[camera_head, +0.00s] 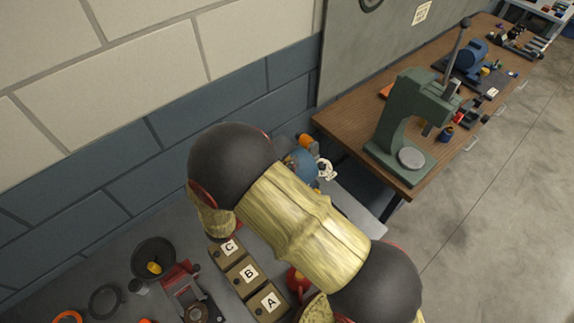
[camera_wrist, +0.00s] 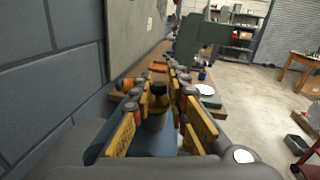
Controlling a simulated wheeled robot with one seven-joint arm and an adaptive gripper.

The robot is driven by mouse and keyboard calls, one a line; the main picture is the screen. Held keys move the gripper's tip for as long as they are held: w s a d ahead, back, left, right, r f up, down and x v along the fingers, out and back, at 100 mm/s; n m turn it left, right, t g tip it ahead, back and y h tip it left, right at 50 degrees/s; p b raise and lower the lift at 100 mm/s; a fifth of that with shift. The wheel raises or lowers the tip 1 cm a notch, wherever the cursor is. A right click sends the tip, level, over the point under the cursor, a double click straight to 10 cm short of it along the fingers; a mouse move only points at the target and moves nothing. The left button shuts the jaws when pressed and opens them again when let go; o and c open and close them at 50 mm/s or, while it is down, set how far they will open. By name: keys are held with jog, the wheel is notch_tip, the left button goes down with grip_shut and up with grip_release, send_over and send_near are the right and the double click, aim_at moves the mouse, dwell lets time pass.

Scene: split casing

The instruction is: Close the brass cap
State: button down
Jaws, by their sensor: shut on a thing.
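My gripper (camera_wrist: 160,98) shows in the wrist view with its yellow fingers on either side of a small dark and brass-yellow piece (camera_wrist: 158,90). The fingers are shut on this piece, which looks like the brass cap, though its outline is partly hidden. A blue casing (camera_wrist: 107,143) lies below and to the left of the fingers. In the head view the blue casing (camera_head: 301,164) shows just past my arm, with an orange end piece (camera_head: 307,141) and a pale ring-shaped part (camera_head: 327,169) beside it.
Boxes lettered C (camera_head: 229,247), B (camera_head: 248,272) and A (camera_head: 269,300) stand on the grey bench. A dark bowl (camera_head: 153,258) and a red fixture (camera_head: 184,285) are at their left. A green press (camera_head: 415,115) stands on a wooden bench. A wall runs close on the left.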

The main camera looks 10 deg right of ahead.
jog(key=shift+w+a+r, duration=0.1)
jog(key=shift+w+a, duration=0.05)
jog(key=shift+a, duration=0.1)
jog(key=c, duration=2)
grip_release()
jog(key=shift+o, duration=1)
jog(key=v, duration=1.2)
jog(key=shift+f, duration=0.2)
jog(key=shift+f, duration=0.1)
